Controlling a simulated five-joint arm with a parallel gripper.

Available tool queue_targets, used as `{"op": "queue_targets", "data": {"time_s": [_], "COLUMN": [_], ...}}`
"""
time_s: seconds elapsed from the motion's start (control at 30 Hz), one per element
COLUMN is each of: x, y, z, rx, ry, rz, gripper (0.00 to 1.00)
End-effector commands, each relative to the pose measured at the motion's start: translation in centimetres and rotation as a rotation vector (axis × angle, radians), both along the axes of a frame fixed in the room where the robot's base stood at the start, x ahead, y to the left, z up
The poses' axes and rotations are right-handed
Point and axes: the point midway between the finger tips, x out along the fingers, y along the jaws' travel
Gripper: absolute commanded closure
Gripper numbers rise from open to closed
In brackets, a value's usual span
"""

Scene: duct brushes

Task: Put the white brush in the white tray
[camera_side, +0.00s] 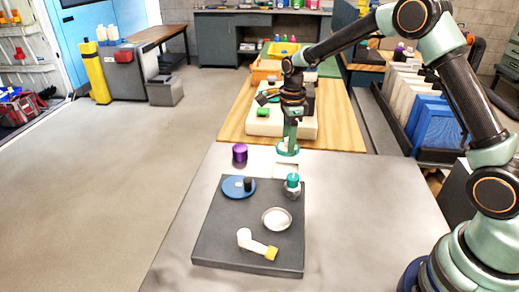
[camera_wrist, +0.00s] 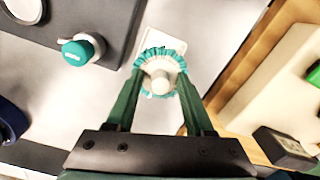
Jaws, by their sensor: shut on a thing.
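My gripper (camera_side: 288,143) is shut on the white brush, which has a white round middle (camera_wrist: 160,82) and a ring of teal bristles (camera_wrist: 158,56). The brush hangs between the two green fingers; its teal edge shows in the side view (camera_side: 288,151). The white tray (camera_side: 286,171) lies on the grey table just past the far edge of the dark board. In the wrist view, the tray (camera_wrist: 176,44) shows partly behind the brush, which hides some of it. I cannot tell the exact height of the brush above it.
The dark board (camera_side: 215,245) holds a blue dish (camera_side: 232,190), a teal-capped part (camera_side: 292,183), a round metal dish (camera_side: 277,219) and a white elbow with a yellow end (camera_side: 257,245). A purple cylinder (camera_side: 240,152) stands left of the tray. A wooden table (camera_side: 338,130) lies behind.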

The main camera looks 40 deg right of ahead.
Motion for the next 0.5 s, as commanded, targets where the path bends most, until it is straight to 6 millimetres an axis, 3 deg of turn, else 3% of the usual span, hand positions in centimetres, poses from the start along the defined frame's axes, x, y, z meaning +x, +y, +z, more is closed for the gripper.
{"op": "queue_targets", "data": {"time_s": [0.1,0.37,0.5], "x": [-0.1,0.0,-0.1], "y": [0.0,0.0,0.0], "z": [-1.9,-3.6,-5.6], "rx": [0.000,0.000,0.000], "ry": [0.002,0.001,0.003], "rz": [0.000,0.000,0.000], "gripper": [1.00,1.00,1.00]}}
